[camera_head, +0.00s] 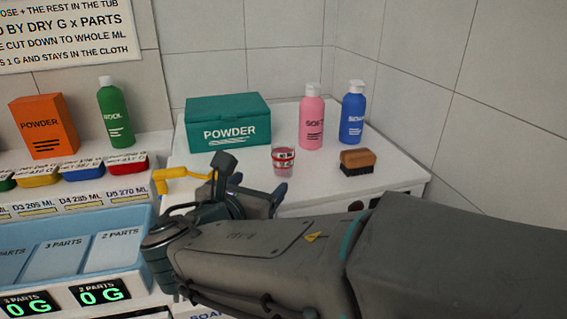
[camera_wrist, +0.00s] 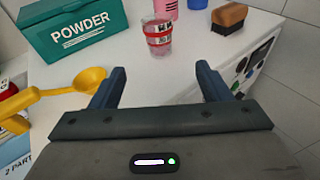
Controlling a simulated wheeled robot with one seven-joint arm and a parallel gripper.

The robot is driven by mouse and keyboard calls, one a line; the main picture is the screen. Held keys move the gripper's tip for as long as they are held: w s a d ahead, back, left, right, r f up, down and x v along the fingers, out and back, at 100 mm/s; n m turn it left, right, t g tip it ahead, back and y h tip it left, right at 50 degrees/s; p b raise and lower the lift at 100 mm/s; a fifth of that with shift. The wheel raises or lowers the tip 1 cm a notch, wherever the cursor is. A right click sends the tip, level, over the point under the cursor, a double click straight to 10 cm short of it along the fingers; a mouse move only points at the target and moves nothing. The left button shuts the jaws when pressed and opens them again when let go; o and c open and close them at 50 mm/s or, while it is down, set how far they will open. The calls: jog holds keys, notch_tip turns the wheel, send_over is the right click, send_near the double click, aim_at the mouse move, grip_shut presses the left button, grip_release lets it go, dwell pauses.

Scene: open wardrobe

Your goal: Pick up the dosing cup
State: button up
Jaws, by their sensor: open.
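The dosing cup (camera_head: 283,160) is a small clear cup with red markings, upright on the white machine top in front of the teal powder box. In the wrist view the dosing cup (camera_wrist: 158,38) stands beyond my fingertips, roughly centred between them and apart from both. My gripper (camera_wrist: 160,80) is open and empty, its two dark blue fingers pointing toward the cup. In the head view my gripper (camera_head: 258,195) is at the near edge of the white top, partly hidden by my own arm.
The teal powder box (camera_head: 228,128), pink bottle (camera_head: 312,122), blue bottle (camera_head: 352,115) and brown brush (camera_head: 357,160) surround the cup. A yellow scoop (camera_wrist: 88,79) lies left of my gripper. An orange box (camera_head: 43,126) and green bottle (camera_head: 115,115) stand on the left shelf.

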aim_at(279, 162)
jog(key=x, duration=0.7)
jog(key=shift+w+a+r, duration=0.2)
jog(key=shift+w+a, duration=0.1)
jog(key=shift+w, duration=0.1)
jog(key=shift+d+p+x, duration=0.15)
jog(key=shift+p+x, duration=0.1)
jog(key=shift+x, duration=1.25)
jog(key=shift+d+p+x, duration=0.2)
jog(key=shift+x, duration=1.35)
jog(key=shift+s+r, duration=0.1)
jog(key=c, duration=1.1)
